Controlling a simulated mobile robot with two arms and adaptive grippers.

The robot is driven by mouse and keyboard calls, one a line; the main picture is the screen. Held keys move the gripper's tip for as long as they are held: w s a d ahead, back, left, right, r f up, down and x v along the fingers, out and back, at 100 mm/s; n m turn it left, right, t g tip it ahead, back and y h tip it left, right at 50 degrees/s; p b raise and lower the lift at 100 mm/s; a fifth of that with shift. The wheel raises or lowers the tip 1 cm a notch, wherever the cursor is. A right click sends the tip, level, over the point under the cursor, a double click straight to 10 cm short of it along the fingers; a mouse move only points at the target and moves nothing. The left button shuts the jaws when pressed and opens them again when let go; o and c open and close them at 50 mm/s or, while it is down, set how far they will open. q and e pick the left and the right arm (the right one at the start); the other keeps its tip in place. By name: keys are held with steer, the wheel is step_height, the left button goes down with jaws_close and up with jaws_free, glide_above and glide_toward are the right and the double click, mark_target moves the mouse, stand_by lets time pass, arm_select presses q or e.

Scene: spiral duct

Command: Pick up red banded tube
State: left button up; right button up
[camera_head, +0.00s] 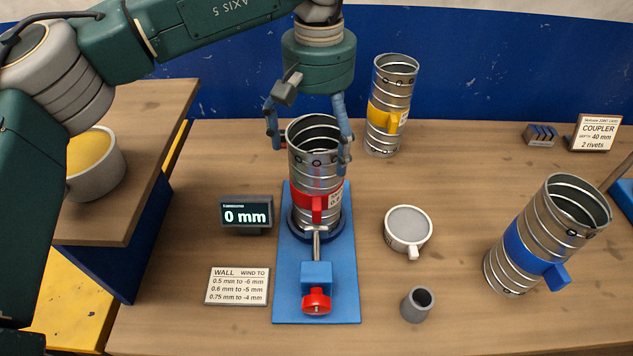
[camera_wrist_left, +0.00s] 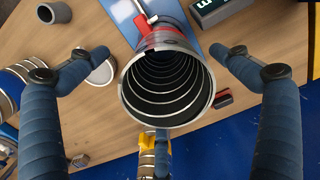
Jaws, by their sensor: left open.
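The red banded tube (camera_head: 315,175) is a ribbed metal duct with a red band and red tab. It stands upright in the round seat of a blue fixture. My left gripper (camera_head: 307,150) is open over it, with blue fingers on either side of its upper part. In the left wrist view the tube's open mouth (camera_wrist_left: 167,88) lies between the spread fingers (camera_wrist_left: 165,70), with gaps on both sides. The red band shows beyond the rim. My right gripper is in neither view.
The blue fixture (camera_head: 287,285) has a red-knobbed clamp in front. A yellow banded tube (camera_head: 382,135) stands behind right, and a blue banded tube (camera_head: 525,250) stands at right. A white cup (camera_head: 407,238), grey cylinder (camera_head: 417,304), and 0 mm display (camera_head: 246,215) are nearby.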

mark_target(317, 189)
arm_select(q)
steer(key=f+p, duration=0.1)
steer(key=f, duration=0.2)
steer(key=f+p, duration=0.2)
steer(key=f, duration=0.1)
steer(key=shift+w+a, duration=0.15)
steer(key=shift+w, duration=0.05)
steer(key=c, duration=1.9)
